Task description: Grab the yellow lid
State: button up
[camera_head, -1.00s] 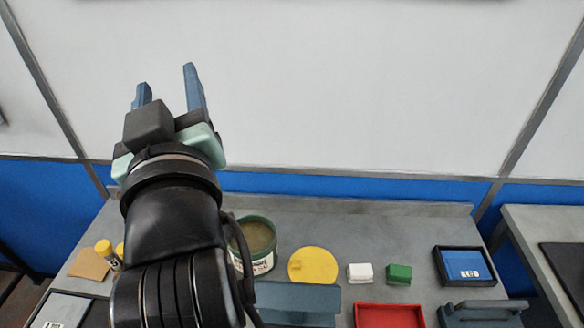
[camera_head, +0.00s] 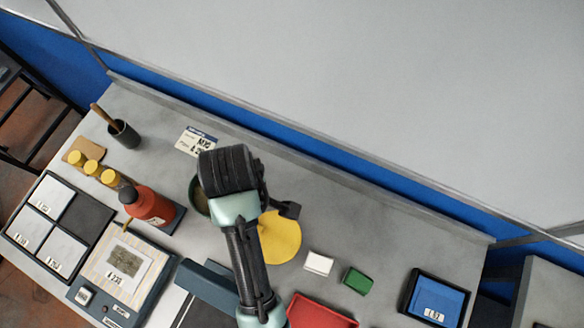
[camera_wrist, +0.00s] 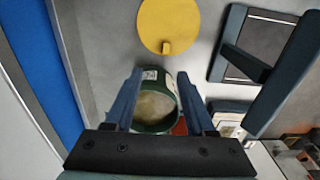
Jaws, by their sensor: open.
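The yellow lid (camera_head: 281,238) is a flat round disc lying on the grey bench in the head view, just right of my arm, which covers part of its left edge. In the wrist view the lid (camera_wrist: 168,24) is at the top centre, with a small raised yellow tab (camera_wrist: 166,47) on it. My gripper (camera_wrist: 156,78) is open and empty, its two blue fingers apart. A green tub (camera_wrist: 155,109) with pale contents shows between and beyond the fingers. The lid lies past the fingertips, apart from them.
A white block (camera_head: 318,263) and a green block (camera_head: 357,281) lie right of the lid, with a red tray (camera_head: 318,314) in front. A red bottle (camera_head: 150,206) stands to the left. A blue tray (camera_head: 437,299) sits at the right. The bench's back strip is mostly clear.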

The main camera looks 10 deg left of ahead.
send_near(275, 237)
jog(key=a+f, duration=0.1)
jog(key=f, duration=0.1)
jog(key=w+a+f, duration=0.1)
jog(key=a+f, duration=0.2)
jog(key=f, duration=0.2)
jog(key=shift+w+a, duration=0.2)
jog(key=shift+w, duration=0.15)
grip_shut()
